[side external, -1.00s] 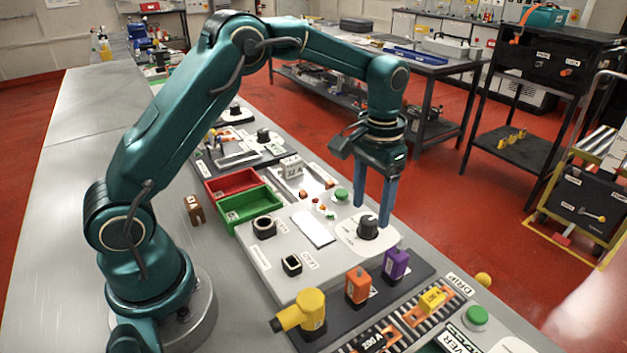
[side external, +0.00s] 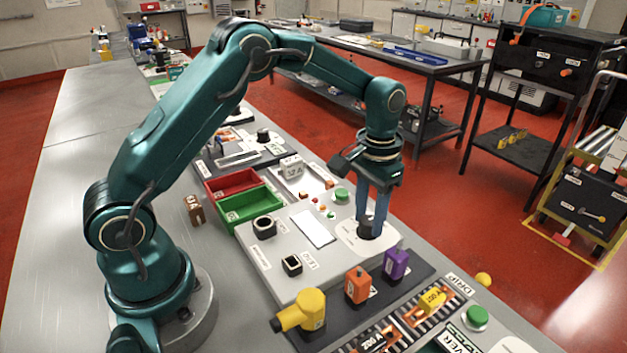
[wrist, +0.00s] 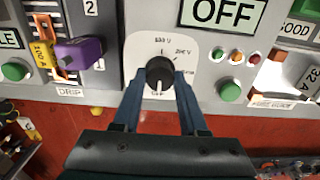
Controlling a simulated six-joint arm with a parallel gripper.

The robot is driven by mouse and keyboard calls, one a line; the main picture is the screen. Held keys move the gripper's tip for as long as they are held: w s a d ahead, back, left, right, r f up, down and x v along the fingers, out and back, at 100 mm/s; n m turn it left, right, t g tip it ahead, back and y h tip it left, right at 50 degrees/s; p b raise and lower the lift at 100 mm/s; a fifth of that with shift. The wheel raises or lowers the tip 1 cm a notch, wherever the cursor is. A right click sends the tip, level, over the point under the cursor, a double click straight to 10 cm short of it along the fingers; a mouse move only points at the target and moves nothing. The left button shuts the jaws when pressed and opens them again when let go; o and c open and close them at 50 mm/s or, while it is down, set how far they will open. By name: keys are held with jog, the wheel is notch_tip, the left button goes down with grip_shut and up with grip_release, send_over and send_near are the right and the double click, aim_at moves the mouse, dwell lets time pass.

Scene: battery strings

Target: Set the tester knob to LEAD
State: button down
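The tester knob (wrist: 159,72) is a black round dial on a white plate (wrist: 141,47) with several printed position marks. In the wrist view its white pointer line faces down toward the OFF mark. A display (wrist: 228,12) above right of it reads OFF. My gripper (wrist: 160,78) has its two blue fingers closed against opposite sides of the knob. In the side external view my gripper (side external: 372,226) is pointing down at the tester panel, and its fingers hide most of the knob. The small dial lettering is hard to read, so I cannot make out LEAD there.
A green button (side external: 341,194) sits near the dial. Purple (side external: 396,263), orange (side external: 358,284) and yellow (side external: 310,308) blocks stand at the panel's near side. Red (side external: 235,184) and green (side external: 250,207) bins lie to the left.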

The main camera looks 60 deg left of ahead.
aim_at(369, 220)
jog(key=n, duration=0.4)
jog(key=shift+n, duration=0.9)
jog(key=n, duration=0.3)
jog(key=c, duration=0.5)
grip_release()
jog(key=shift+r, duration=0.1)
jog(key=shift+r, duration=1.65)
